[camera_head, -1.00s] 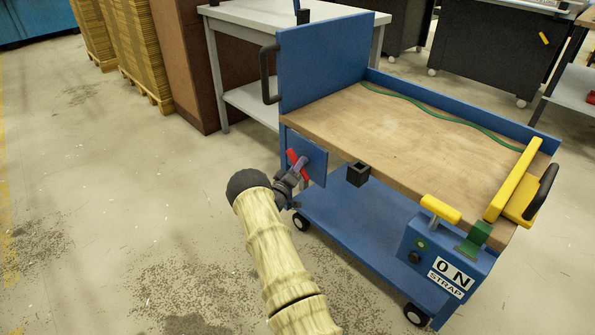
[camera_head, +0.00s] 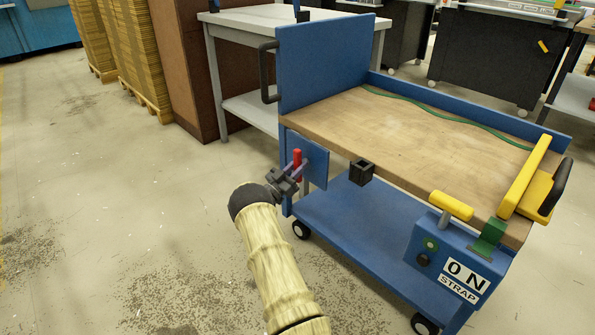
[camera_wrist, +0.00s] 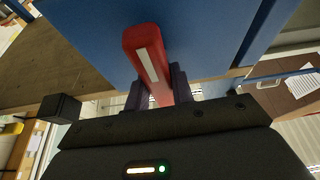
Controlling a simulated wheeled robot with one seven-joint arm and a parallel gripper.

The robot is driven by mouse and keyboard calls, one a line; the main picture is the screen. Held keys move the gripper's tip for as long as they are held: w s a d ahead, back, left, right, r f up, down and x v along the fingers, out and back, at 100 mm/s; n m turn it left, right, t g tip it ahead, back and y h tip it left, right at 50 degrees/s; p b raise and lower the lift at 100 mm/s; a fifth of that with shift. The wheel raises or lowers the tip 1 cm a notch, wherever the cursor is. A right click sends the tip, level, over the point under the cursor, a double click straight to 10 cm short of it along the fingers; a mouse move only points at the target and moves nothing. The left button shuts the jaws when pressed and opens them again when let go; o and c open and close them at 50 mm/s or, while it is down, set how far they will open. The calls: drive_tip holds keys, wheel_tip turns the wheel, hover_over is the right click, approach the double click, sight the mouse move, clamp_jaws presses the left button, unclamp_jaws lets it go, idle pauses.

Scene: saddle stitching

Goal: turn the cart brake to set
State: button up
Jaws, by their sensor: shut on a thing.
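The cart (camera_head: 350,215) is blue with a wooden top. Its brake is a red handle (camera_head: 297,160) on a blue plate (camera_head: 316,166) at the cart's left end, standing about upright in the head view. In the wrist view the red handle (camera_wrist: 146,55) has a white stripe and runs down between my fingers. My gripper (camera_head: 292,174) is shut on the red handle; it also shows in the wrist view (camera_wrist: 160,92). The fingers hide the handle's lower part and its pivot.
A black square socket (camera_head: 361,173) sticks out from the cart's front edge. A box marked ON STRAP (camera_head: 455,265) with a yellow lever (camera_head: 451,206) is at the front right. A grey table (camera_head: 250,22) and cardboard stacks (camera_head: 135,50) stand behind. Floor at left is clear.

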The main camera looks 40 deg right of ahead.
drive_tip(key=shift+f+m, duration=0.1)
drive_tip(key=shift+m, duration=0.3)
drive_tip(key=o, duration=1)
drive_tip(key=p+v, duration=0.5)
drive_tip(key=v, duration=1.2)
drive_tip(key=shift+w+a, duration=0.15)
drive_tip(key=shift+a, duration=0.2)
